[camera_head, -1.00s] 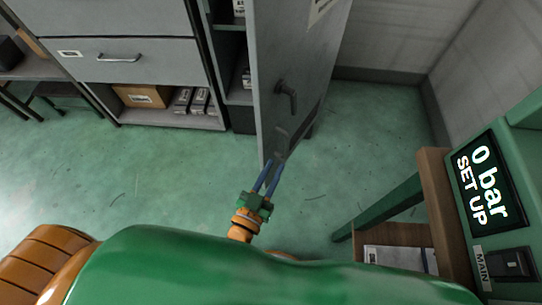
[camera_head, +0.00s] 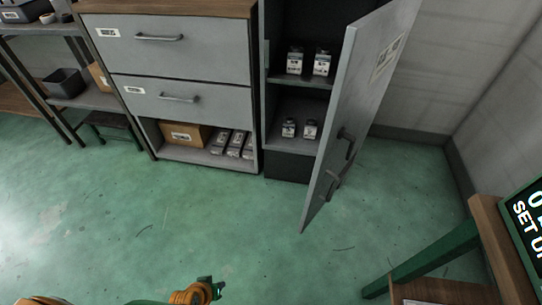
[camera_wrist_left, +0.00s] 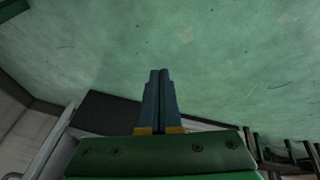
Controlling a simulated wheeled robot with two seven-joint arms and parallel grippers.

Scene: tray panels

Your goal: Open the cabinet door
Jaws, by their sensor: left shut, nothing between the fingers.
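The grey cabinet door (camera_head: 365,90) stands swung open to the right of the cabinet (camera_head: 266,95) in the head view. Its dark handle (camera_head: 345,140) is on the face turned to the right, with another dark fitting (camera_head: 333,184) below it. The open front shows shelves with small white boxes (camera_head: 294,60). My left gripper (camera_head: 217,286) is low in the head view, well apart from the door, over the floor. In the left wrist view its two blue fingers (camera_wrist_left: 158,78) lie together, empty. My right gripper is not in view.
A grey drawer unit (camera_head: 190,75) stands left of the cabinet, and a shelf rack (camera_head: 80,100) farther left. A green and wooden bench (camera_head: 440,250) with a display panel (camera_head: 528,215) is at the right. The green floor between is clear.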

